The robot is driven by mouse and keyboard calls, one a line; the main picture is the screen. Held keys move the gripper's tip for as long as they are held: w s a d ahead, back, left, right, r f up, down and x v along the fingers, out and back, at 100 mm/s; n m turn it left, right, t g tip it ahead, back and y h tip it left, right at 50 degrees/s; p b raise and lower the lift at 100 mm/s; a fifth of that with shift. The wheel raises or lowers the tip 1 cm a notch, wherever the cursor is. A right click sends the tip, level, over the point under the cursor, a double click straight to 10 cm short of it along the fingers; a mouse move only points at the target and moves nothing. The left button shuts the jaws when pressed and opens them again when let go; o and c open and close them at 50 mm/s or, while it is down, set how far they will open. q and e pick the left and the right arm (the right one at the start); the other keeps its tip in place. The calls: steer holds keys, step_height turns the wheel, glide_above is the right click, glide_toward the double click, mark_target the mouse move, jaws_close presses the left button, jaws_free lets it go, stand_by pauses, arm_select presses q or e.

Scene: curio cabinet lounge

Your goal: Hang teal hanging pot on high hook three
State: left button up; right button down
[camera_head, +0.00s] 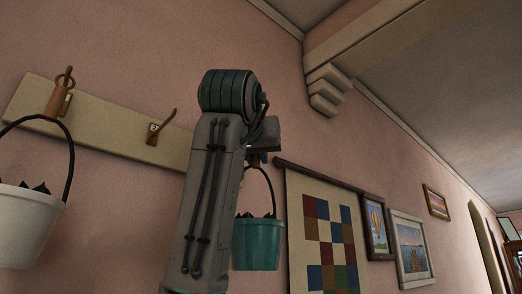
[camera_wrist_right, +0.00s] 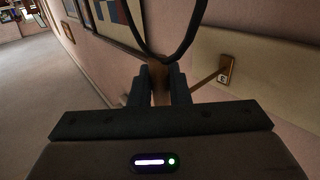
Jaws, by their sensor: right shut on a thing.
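The teal hanging pot (camera_head: 258,245) hangs upright by its dark loop handle in the head view, just right of my raised right arm. My right gripper (camera_head: 257,157) is shut above the pot, at the top of its handle. In the right wrist view my right gripper (camera_wrist_right: 160,82) is shut on the brown grip piece of the pot, with the dark handle loop (camera_wrist_right: 163,58) beyond. An empty hook (camera_head: 160,128) with a small label sits on the pale wall board (camera_head: 110,128). My arm hides the board's right part, so I cannot tell where hook three is.
A white pot (camera_head: 28,225) hangs at the left below a hook with a brown grip piece (camera_head: 59,95). A checked quilt (camera_head: 325,245) and framed pictures (camera_head: 411,248) are on the wall to the right. A labelled hook (camera_wrist_right: 225,72) shows in the wrist view.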

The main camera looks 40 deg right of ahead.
steer(key=shift+w+a+f, duration=0.1)
steer(key=shift+w+f, duration=0.15)
steer(key=shift+w, duration=0.75)
steer(key=shift+w+a+f, duration=0.1)
steer(key=shift+w+f, duration=0.1)
steer(key=shift+w, duration=0.75)
steer(key=c, duration=1.3)
jaws_free()
steer(key=shift+s, duration=0.1)
steer(key=shift+f, duration=0.1)
